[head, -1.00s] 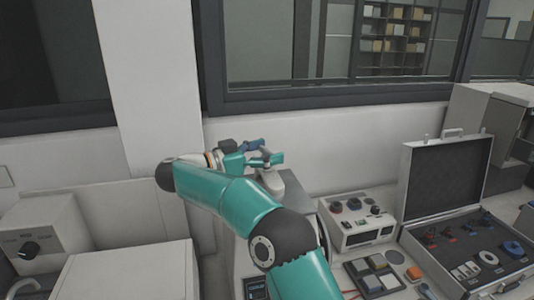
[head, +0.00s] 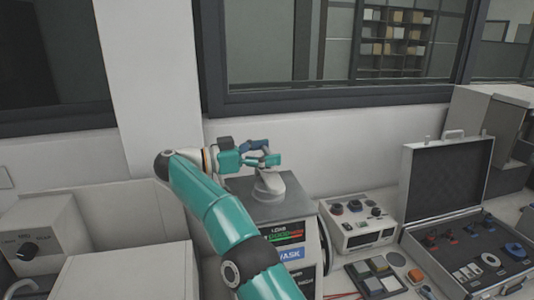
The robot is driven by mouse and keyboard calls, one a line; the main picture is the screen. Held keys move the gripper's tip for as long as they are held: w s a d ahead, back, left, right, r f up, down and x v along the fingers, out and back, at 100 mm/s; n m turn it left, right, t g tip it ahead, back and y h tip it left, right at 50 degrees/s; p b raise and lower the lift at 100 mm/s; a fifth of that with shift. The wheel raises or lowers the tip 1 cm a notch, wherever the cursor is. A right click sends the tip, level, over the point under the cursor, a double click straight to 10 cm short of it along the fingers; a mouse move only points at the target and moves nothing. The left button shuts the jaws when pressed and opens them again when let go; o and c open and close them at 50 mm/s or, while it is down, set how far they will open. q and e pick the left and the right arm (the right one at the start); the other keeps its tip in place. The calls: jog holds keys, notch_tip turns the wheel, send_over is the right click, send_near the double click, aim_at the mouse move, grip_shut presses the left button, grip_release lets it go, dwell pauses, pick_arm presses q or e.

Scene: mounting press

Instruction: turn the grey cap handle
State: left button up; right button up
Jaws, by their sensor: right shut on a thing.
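The mounting press (head: 298,212) stands in the middle, with a lit display on its front. Its grey cap handle (head: 268,183) sits on top, and its upper part is partly hidden by the gripper. My right gripper (head: 272,160) reaches in from the left side of the press and is shut at the top of the grey cap handle. My right arm crosses the lower middle of the view. My left gripper is not in view.
A white box (head: 125,272) and a knobbed unit (head: 40,240) stand at left. A wall is close behind.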

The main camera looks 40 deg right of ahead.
jog(key=shift+r, duration=0.1)
jog(key=o, duration=1)
jog(key=shift+o, duration=0.2)
jog(key=shift+n+t+h, duration=0.3)
jog(key=shift+n+t, duration=0.3)
jog(key=shift+t, duration=0.3)
